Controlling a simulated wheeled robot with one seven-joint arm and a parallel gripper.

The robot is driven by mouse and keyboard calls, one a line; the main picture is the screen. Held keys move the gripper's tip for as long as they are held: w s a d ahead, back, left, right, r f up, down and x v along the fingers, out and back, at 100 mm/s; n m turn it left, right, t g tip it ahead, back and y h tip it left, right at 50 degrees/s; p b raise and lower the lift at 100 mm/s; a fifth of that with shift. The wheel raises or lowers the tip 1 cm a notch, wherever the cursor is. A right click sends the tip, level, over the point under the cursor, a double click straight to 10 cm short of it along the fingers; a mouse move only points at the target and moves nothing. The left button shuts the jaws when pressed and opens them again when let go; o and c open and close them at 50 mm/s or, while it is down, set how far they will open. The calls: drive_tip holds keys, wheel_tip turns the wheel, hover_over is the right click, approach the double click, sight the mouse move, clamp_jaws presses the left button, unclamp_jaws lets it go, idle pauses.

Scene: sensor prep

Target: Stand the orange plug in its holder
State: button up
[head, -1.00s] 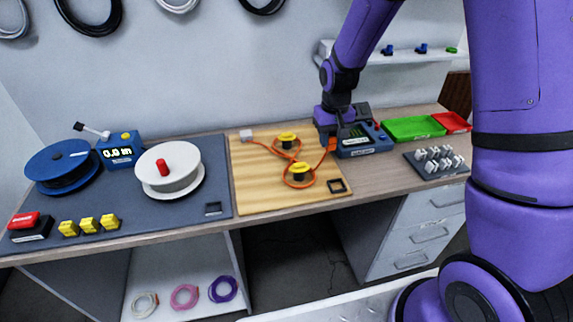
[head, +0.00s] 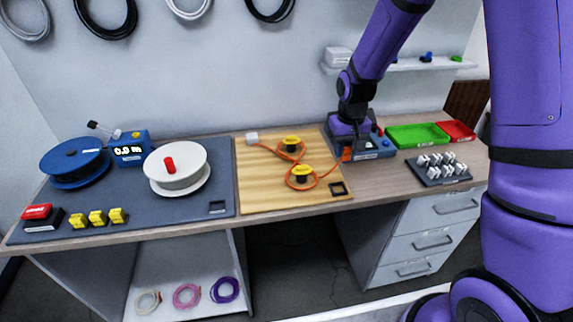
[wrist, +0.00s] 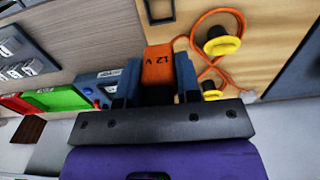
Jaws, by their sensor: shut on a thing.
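The orange plug (wrist: 158,66), marked "12 V", is between the fingers of my gripper (wrist: 158,92), which is shut on it. In the head view the plug (head: 346,155) shows as a small orange patch under my gripper (head: 350,150), beside the blue-grey device (head: 376,154) and just right of the wooden board (head: 250,195). An orange cable (head: 325,178) runs from the plug across the board, around two yellow-topped posts (head: 291,142). A black square frame (head: 338,189) lies at the board's front right corner; I cannot tell whether it is the holder.
A green tray (head: 418,136) and a red tray (head: 456,130) stand right of the device. A dark rack (head: 443,175) of white pieces sits in front of them. A white spool (head: 176,168) stands on the mat at left. Bare table lies right of the board.

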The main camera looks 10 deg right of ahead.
sight(344, 160)
drive_tip(key=shift+f, duration=3.85)
drive_tip(key=shift+f, duration=0.15)
drive_tip(key=shift+f, duration=1.25)
drive_tip(key=shift+f, duration=1)
drive_tip(key=o, duration=1)
drive_tip(key=shift+r, duration=4)
drive_tip(key=shift+r, duration=0.1)
